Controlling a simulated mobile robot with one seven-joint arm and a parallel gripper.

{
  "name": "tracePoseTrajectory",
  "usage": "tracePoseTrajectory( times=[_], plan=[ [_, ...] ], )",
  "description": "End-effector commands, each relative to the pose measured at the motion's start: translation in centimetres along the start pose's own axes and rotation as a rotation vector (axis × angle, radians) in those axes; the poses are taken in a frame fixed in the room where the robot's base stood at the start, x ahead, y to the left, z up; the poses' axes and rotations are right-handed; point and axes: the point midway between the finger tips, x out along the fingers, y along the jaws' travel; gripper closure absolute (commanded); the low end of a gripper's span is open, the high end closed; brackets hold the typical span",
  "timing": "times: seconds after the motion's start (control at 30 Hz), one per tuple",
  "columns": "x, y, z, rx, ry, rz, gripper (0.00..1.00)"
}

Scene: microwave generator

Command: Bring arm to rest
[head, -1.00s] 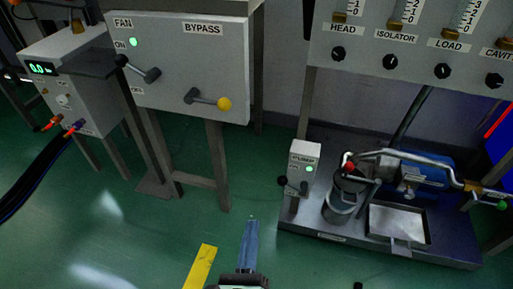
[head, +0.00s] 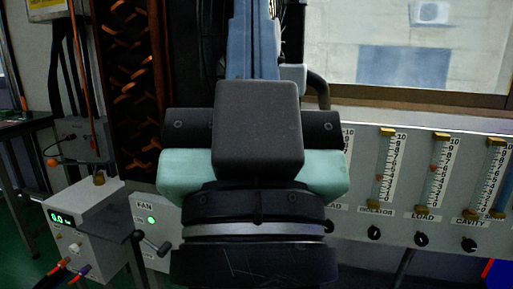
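My gripper (head: 252,35) rises up the middle of the head view, seen from behind. Its blue-grey fingers lie side by side at the centre of the wide teal hand and look shut. They run up to the top edge of the picture, so the tips may be cut off. I see nothing held between them. A dark block and the black wrist stand close to the camera below the fingers.
A gauge panel (head: 405,190) is on the right, under a window (head: 430,45). A grey box with a green display (head: 85,215) is at lower left. The FAN panel (head: 150,205) is partly hidden behind my arm. A dark rack (head: 130,60) stands behind at left.

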Motion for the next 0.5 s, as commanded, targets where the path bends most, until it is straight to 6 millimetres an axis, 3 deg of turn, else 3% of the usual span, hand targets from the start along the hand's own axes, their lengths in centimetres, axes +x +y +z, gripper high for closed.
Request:
tracePoseTrajectory(
  times=[0.03,0.17,0.5],
  plan=[
    [1.3,0.4,-3.5,-0.086,0.038,0.025,1.0],
    [3.8,0.2,-4.9,-0.067,0.018,0.018,1.0],
    [11.0,-0.2,-11.9,-0.062,0.017,0.015,1.0]
  ],
)
